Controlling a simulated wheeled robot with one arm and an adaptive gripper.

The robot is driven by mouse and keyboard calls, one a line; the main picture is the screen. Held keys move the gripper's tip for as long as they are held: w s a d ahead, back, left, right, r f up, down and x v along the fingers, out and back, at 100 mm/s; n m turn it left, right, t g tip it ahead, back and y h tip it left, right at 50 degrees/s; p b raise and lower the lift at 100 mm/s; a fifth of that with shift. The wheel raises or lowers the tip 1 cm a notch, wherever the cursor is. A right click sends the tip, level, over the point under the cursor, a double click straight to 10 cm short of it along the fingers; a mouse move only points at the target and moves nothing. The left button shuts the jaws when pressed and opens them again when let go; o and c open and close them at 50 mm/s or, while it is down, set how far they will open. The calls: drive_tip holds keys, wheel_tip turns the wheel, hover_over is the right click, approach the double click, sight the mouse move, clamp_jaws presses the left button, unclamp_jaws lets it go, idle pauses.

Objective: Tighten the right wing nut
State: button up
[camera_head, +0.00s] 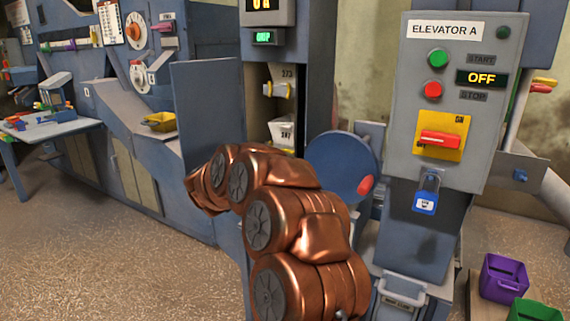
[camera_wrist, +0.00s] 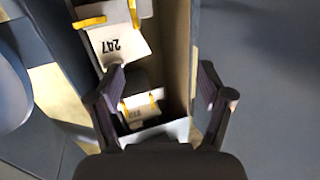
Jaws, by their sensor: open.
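In the wrist view my gripper (camera_wrist: 162,95) is open and empty, its two dark fingers apart. Beyond them, inside a narrow open shaft, is a pale bucket (camera_wrist: 122,46) marked 247, its number upside down, and a second pale bucket (camera_wrist: 140,108) between the fingers. Small yellow pieces (camera_wrist: 154,97) sit at the sides of the buckets; I cannot tell whether one is the right wing nut. In the head view a bucket (camera_head: 282,131) marked 247 shows low in the opening, with a yellow-sided piece (camera_head: 276,90) above. My copper arm hides the gripper there.
The Elevator A panel (camera_head: 466,100) reads OFF, with a blue padlock (camera_head: 426,196) below its red switch. A blue disc (camera_head: 342,167) with a red knob stands right of the shaft. An open grey door (camera_head: 210,112) stands left. Purple (camera_head: 503,278) and green bins lie lower right.

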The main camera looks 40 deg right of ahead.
drive_tip(key=s+d+f+m+g+h+b, duration=0.1)
drive_tip(key=s+d+f+m+g+h, duration=0.25)
drive_tip(key=s+d+g, duration=0.2)
drive_tip(key=w+x, duration=0.1)
drive_tip(key=x, duration=0.7)
drive_tip(key=shift+d+f+n+t+y+b, duration=0.15)
drive_tip(key=shift+f+n+t+y+b, duration=0.1)
drive_tip(key=shift+n+t+y+b, duration=0.2)
drive_tip(key=shift+c, duration=0.2)
drive_tip(key=c, duration=1.1)
